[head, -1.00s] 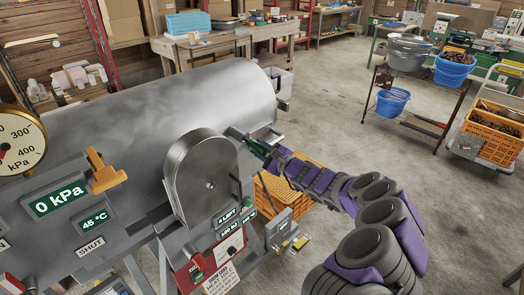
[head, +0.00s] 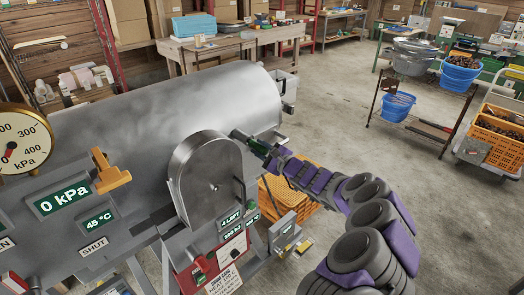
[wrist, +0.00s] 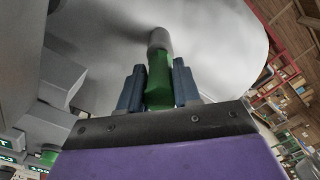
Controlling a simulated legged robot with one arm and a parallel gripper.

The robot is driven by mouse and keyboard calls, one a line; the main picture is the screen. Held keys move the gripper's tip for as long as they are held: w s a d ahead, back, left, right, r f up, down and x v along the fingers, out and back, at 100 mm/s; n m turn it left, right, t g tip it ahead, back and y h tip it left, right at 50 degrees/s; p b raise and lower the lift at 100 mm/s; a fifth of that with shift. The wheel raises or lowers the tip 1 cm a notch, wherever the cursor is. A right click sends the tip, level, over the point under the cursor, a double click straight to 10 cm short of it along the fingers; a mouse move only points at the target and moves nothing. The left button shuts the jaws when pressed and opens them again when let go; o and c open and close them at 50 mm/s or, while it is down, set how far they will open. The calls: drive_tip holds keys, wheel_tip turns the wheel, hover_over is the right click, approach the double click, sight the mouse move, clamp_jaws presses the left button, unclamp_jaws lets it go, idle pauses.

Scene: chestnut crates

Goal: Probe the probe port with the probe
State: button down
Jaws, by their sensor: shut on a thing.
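A short grey cylinder shows at the far end of the green part, against the drum's wall. I cannot tell whether this is the probe's tip or the probe port, or whether they touch. The port is not clearly visible in the head view.
The disc-shaped housing (head: 207,185) stands close to the left of my gripper. A control panel reads 0 kPa (head: 63,199) and 45 °C. An orange crate (head: 285,190) is below my arm. Blue buckets (head: 396,104) stand on a rack at right. Open floor lies between.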

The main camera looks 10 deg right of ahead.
drive_tip(key=shift+w+a, duration=0.35)
drive_tip(key=c, duration=0.7)
unclamp_jaws()
drive_tip(key=p+v, duration=0.3)
drive_tip(key=v, duration=1.4)
drive_tip(key=shift+d, duration=0.15)
